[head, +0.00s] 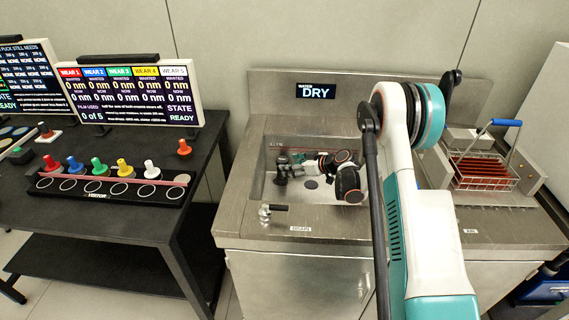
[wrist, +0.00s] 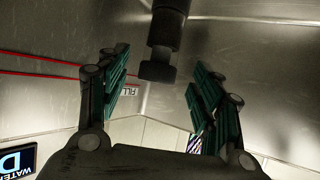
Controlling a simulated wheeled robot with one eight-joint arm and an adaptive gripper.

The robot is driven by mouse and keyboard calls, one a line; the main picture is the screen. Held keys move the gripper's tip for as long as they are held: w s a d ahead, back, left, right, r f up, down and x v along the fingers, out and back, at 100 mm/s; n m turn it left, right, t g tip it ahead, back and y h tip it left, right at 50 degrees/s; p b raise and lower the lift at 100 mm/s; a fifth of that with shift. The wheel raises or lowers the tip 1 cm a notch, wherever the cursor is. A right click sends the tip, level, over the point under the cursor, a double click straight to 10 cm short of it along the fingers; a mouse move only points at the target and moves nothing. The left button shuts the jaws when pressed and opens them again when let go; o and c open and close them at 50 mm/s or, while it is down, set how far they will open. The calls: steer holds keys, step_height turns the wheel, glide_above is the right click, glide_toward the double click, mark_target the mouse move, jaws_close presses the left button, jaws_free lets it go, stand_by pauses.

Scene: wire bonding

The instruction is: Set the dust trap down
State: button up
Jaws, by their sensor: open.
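My gripper (head: 290,166) is low inside the steel sink (head: 262,178) in the head view. In the wrist view its two green-padded fingers (wrist: 158,72) are open. A dark stepped cylinder (wrist: 166,32) stands between them, with space visible on both sides. It may be the dust trap, but no marking confirms this. In the head view the dark thing (head: 282,174) at the gripper's end is small and hard to separate from the fingers.
A round dark disc (head: 312,184) lies on the sink floor. A metal knob (head: 266,212) is on the front rim. The display (head: 316,91) reads DRY. A wire basket (head: 487,172) stands right. The black table (head: 130,220) at left holds several coloured-knob pieces.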

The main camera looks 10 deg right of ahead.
steer(key=p+v, duration=0.1)
steer(key=v, duration=0.4)
steer(key=shift+s+d+r, duration=0.2)
steer(key=shift+s, duration=0.1)
